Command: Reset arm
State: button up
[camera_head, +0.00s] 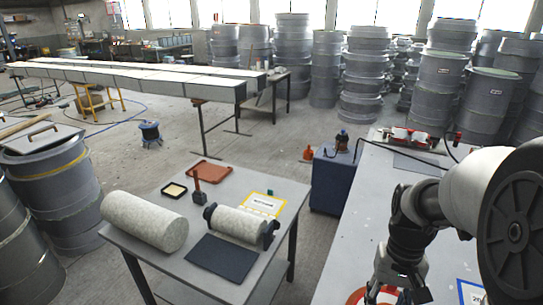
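My arm comes in from the right edge and hangs down over the grey table (340,215) at the right. Its lower end, with my gripper (392,293), is at the bottom edge of the picture and partly cut off. The fingertips do not show clearly, so I cannot tell whether it is open or shut, or whether it holds anything. A red and white round thing (358,297) lies at the bottom edge beside it, partly hidden.
A smaller table (165,265) holds a pale roll (146,220), a roll on a dark holder (238,224), a black mat (222,257) and a red tray (208,172). A blue cabinet (333,185) stands between the tables. Grey drums (62,195) stand left.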

jog(key=s+a+r+n+t, duration=0.4)
jog(key=s+a+r+t, duration=0.2)
jog(key=s+a+r, duration=0.3)
jog(key=shift+s+a+r+h, duration=0.3)
jog(key=shift+a+r, duration=0.9)
jog(key=shift+a, duration=0.35)
